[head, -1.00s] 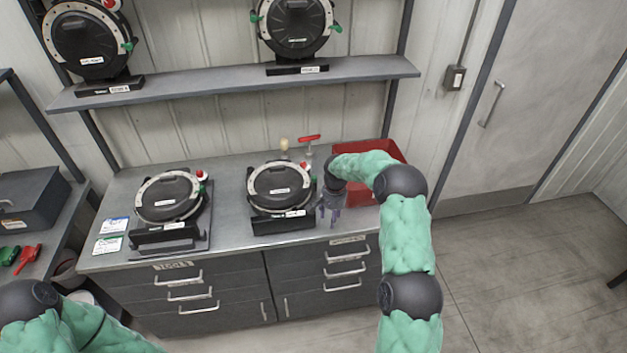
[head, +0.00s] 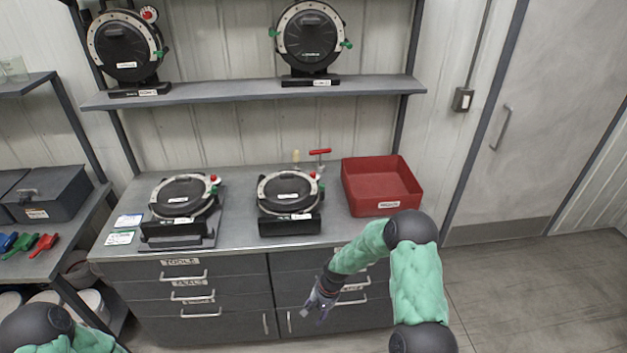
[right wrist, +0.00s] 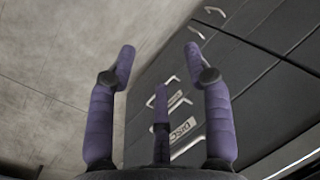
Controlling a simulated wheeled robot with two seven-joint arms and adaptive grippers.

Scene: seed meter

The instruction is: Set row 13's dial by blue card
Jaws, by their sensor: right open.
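Two seed meters sit on the bench, a left one (head: 186,196) and a right one (head: 289,196), each round and black with a pale ring and a red knob. Two more meters, one at the left (head: 124,50) and one at the right (head: 308,45), stand upright on the shelf. Their row labels are too small to read. A blue-topped card (head: 129,221) and a green-topped card (head: 119,238) lie at the bench's left end. My right gripper (head: 318,303) is open and empty in front of the drawers; its spread fingers fill the right wrist view (right wrist: 158,70). My left gripper is out of frame.
A red bin (head: 382,186) stands at the bench's right end. A red-handled tool (head: 319,154) stands behind the right bench meter. Drawers with bar handles (head: 192,297) front the bench. A side shelf at left holds a grey box (head: 46,194). The floor at right is clear.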

